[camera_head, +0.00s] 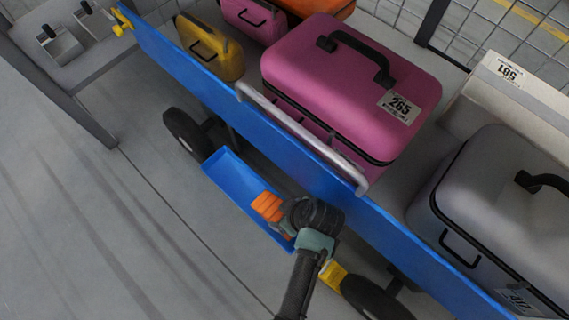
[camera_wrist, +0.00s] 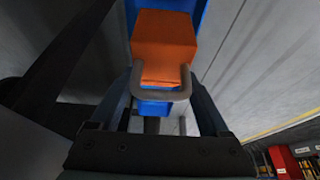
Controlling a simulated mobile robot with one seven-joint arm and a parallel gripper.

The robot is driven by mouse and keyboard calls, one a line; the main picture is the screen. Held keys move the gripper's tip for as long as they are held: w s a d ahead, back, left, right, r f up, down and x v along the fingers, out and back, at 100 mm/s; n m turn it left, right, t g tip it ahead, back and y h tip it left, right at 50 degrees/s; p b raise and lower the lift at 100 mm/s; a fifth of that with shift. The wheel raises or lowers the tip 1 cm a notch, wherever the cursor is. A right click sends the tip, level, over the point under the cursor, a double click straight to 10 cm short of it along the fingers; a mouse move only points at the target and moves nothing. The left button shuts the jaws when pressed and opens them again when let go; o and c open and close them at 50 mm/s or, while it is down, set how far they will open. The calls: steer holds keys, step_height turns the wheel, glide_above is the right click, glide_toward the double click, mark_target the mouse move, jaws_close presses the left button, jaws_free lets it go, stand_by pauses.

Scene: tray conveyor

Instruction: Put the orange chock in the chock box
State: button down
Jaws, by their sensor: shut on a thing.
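The orange chock (camera_head: 267,205) shows over the blue chock box (camera_head: 222,172), which is mounted low on the side of the cart. In the wrist view the orange chock (camera_wrist: 165,40) is a block with a grey loop handle (camera_wrist: 160,101) facing me. My gripper (camera_wrist: 160,88) is shut on the chock, with its fingers on either side of the handle. In the head view my gripper (camera_head: 287,212) hides the chock's right side and part of the box. Blue box surface (camera_wrist: 204,12) shows behind the chock. I cannot tell whether the chock touches the box floor.
The blue cart side (camera_head: 195,75) with a grey rail (camera_head: 300,135) rises just behind the box. Pink (camera_head: 340,70), yellow (camera_head: 208,48) and grey cases (camera_head: 500,200) stand on the cart. Wheels (camera_head: 184,133) flank the box. A yellow block (camera_head: 333,273) is by the right wheel. Floor at left is clear.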

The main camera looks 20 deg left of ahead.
steer(key=shift+f+b, duration=1.3)
steer(key=shift+f, duration=0.75)
steer(key=shift+f, duration=0.15)
jaws_free()
steer(key=p+v, duration=0.4)
steer(key=v, duration=0.1)
steer(key=shift+r, duration=0.25)
steer(key=s+d+p, duration=0.2)
steer(key=s+d, duration=0.2)
steer(key=d, duration=0.7)
steer(key=shift+d+f+p, duration=0.15)
steer(key=shift+d+p, duration=0.05)
steer(key=shift+p, duration=0.15)
